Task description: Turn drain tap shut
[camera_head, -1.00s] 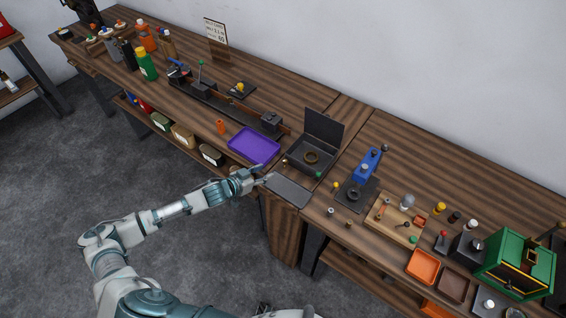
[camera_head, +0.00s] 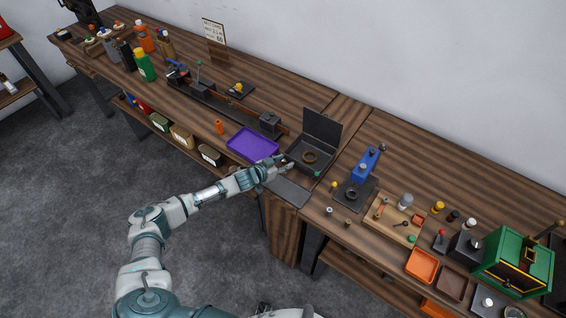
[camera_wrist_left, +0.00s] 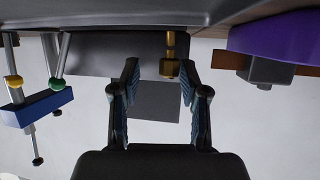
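A dark open box (camera_head: 322,160) with a raised lid and a brass-coloured ring inside stands on the bench. In the left wrist view, a small brass fitting (camera_wrist_left: 170,62), which looks like the drain tap, hangs from a dark edge at the top of the picture. My left gripper (camera_head: 286,167) is at the front left corner of the box. In the left wrist view its two fingers (camera_wrist_left: 159,88) are apart, with the brass fitting showing between and beyond them. I cannot tell whether they touch it. The tap's handle angle is unclear. My right gripper is not in view.
A purple tray (camera_head: 252,144) lies left of the box, close to my left gripper. A flat grey plate (camera_head: 290,192) lies in front of the box. A blue press (camera_head: 367,165) stands to the right. The bench behind the box is clear.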

